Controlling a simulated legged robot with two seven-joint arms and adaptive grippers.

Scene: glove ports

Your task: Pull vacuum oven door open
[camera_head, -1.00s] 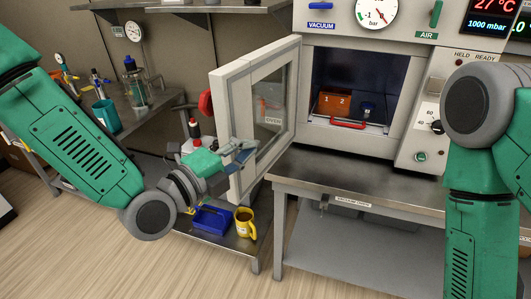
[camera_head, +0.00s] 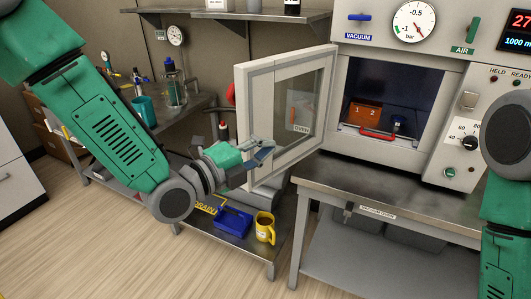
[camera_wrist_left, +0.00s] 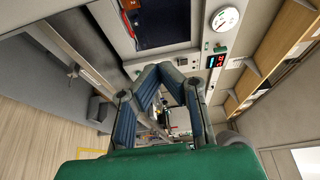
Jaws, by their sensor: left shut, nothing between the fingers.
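The vacuum oven door (camera_head: 328,88) stands wide open, swung out to the left of the oven (camera_head: 345,150). My right gripper is out of view; only my right arm shows.
The oven chamber holds an orange numbered block (camera_head: 365,114) and a red-handled tray (camera_head: 377,135). Below the door, a low shelf carries a blue tray (camera_head: 234,222) and a yellow mug (camera_head: 265,228). A steel table (camera_head: 400,190) supports the oven. Floor at the left is clear.

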